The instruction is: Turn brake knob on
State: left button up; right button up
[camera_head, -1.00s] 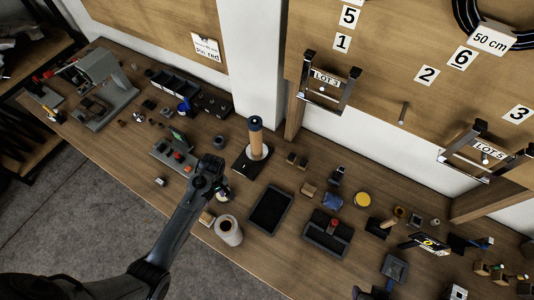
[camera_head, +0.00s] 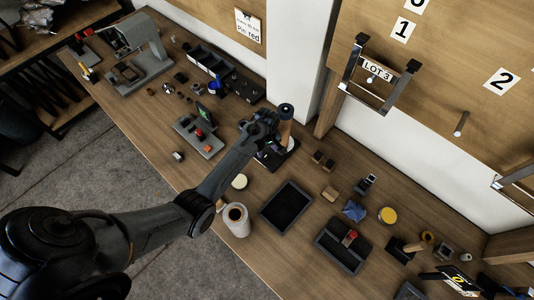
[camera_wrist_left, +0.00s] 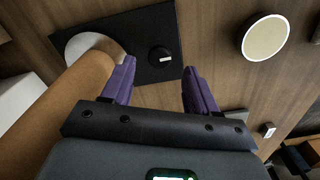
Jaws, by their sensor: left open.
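The brake knob (camera_wrist_left: 160,54) is a small round black dial with a white mark, on a black base plate (camera_wrist_left: 150,27) in the left wrist view. A brown cylinder (camera_wrist_left: 65,95) stands on a white disc (camera_wrist_left: 88,45) at the plate's left part. My left gripper (camera_wrist_left: 160,70) has purple fingers, open and empty, one to each side of the knob in the picture; I see no contact. In the head view the left gripper (camera_head: 267,146) is over the plate, beside the cylinder (camera_head: 286,131). The knob is hard to make out there. My right gripper is not in view.
A round pale disc (camera_wrist_left: 265,38) lies right of the plate. A post (camera_head: 303,60) stands behind.

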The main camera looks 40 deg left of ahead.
aim_at(267, 155)
pick_arm(q)
jog(key=shift+f, duration=1.8)
jog(key=c, duration=1)
jog(key=shift+c, duration=0.2)
